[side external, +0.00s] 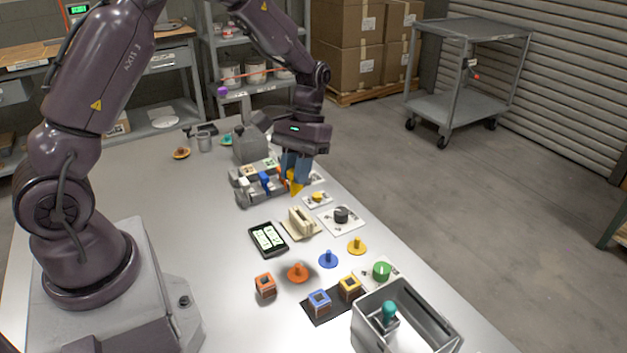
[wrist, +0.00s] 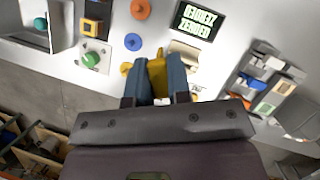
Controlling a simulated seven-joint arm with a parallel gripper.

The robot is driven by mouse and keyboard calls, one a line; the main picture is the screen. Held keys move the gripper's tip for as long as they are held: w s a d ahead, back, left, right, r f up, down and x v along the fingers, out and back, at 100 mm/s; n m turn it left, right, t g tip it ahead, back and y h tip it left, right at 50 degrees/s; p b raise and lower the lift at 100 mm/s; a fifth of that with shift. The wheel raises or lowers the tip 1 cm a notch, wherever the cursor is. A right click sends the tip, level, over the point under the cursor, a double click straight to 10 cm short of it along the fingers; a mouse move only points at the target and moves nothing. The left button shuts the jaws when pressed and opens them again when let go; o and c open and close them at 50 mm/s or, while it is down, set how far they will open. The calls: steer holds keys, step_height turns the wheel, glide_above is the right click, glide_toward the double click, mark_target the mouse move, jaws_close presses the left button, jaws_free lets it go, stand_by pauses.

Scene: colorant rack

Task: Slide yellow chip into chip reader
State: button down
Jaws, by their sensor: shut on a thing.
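My gripper (side external: 295,178) is shut on a yellow piece (side external: 296,188), which I take to be the yellow chip. It is held above the table, to the right of the grey rack. In the wrist view the yellow chip (wrist: 157,72) shows between the two blue-grey fingers, which hide part of it. A beige slotted block (side external: 301,220), apparently the chip reader, stands on the table nearer the camera than the gripper. In the wrist view the chip reader (wrist: 185,54) is just right of the fingertips. The chip and the reader look apart.
A grey rack (side external: 245,197) with coloured pieces stands left of the gripper. A dark display (side external: 268,240) lies beside the reader. A black knob (side external: 341,214) on a white plate is to the reader's right. Several coloured pegs, cubes and an open metal bin (side external: 437,309) are nearer the camera.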

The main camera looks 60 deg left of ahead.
steer(key=w+a+f+n+t, duration=0.1)
steer(key=n, duration=0.3)
steer(key=w+a+f+n+t+h, duration=0.1)
steer(key=n, duration=0.3)
steer(key=w+a+f+n+t+h, duration=0.1)
steer(key=a+n+t, duration=0.1)
steer(key=n, duration=0.2)
steer(key=shift+n, duration=0.4)
steer(key=shift+f, duration=2.85)
steer(key=shift+f, duration=1.8)
steer(key=c, duration=1)
jaws_free()
